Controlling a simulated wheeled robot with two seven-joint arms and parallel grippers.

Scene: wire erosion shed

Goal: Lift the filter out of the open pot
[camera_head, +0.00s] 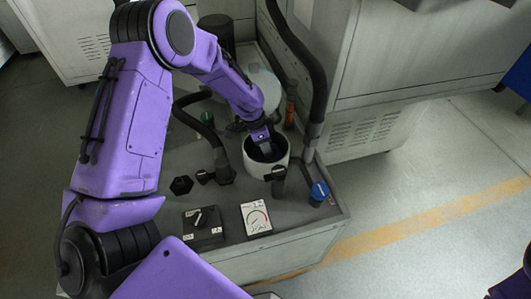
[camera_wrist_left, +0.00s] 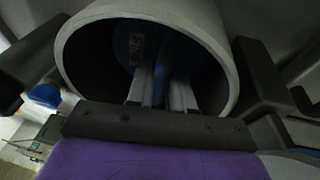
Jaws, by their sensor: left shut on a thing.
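The open pot (camera_head: 282,168) is a pale, round, thick-walled vessel on the grey unit top. My left gripper (camera_head: 264,146) reaches down into its mouth from above. In the left wrist view the pot's pale rim (camera_wrist_left: 222,40) curves around the dark inside, and my left gripper's two grey fingers (camera_wrist_left: 160,92) point into it. The filter (camera_wrist_left: 125,40), dark blue with a small printed label, is inside the pot at the fingertips. My left gripper is shut on it; the fingertips' contact is partly hidden in shadow. My right gripper is not in view.
Black clamp knobs (camera_head: 278,176) stand close around the pot. A gauge box (camera_head: 256,217), a switch box (camera_head: 203,226) and a blue knob (camera_head: 319,192) are in front. A thick black hose (camera_head: 314,95) rises at the right, near a grey cabinet (camera_head: 365,60).

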